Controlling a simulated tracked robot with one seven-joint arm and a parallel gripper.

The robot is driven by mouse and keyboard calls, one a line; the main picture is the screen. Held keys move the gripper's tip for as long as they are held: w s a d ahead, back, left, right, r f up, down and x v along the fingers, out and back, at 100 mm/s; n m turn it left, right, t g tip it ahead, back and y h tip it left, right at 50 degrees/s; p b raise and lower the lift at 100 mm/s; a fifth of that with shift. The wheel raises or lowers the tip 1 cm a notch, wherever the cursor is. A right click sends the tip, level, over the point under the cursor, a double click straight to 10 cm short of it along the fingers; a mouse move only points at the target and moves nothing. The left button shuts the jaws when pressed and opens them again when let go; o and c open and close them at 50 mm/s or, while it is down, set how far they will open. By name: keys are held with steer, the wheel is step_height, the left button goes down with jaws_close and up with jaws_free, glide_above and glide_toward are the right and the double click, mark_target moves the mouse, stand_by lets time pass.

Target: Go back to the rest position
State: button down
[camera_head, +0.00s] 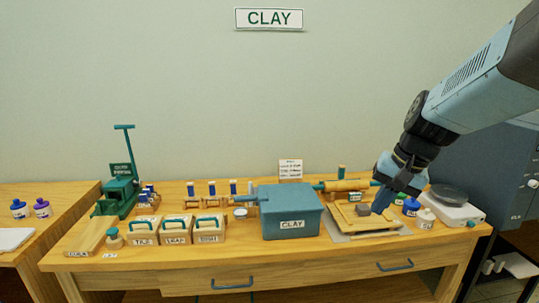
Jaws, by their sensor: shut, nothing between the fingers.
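My gripper (381,204) is at the end of my arm, which reaches in from the upper right. Its fingers are shut and empty, low over the right part of the wooden table (190,261). Beside the fingertips, a small grey-brown block (363,210) sits on a wooden board (347,222). I cannot tell whether the fingertips touch the block or the board.
A teal box labelled CLAY (291,216) stands left of the board. A scale (457,206), a blue jar (411,207) and a white jar (425,218) stand to the right. A green press (120,189) and labelled wooden boxes (177,231) stand left.

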steer(key=s+r+n+t+h, duration=0.3)
steer(key=s+r+n, duration=0.1)
steer(key=s, duration=0.5)
steer(key=shift+s+a+r+n, duration=0.25)
steer(key=shift+a+r+n, duration=0.05)
steer(key=shift+a, duration=0.1)
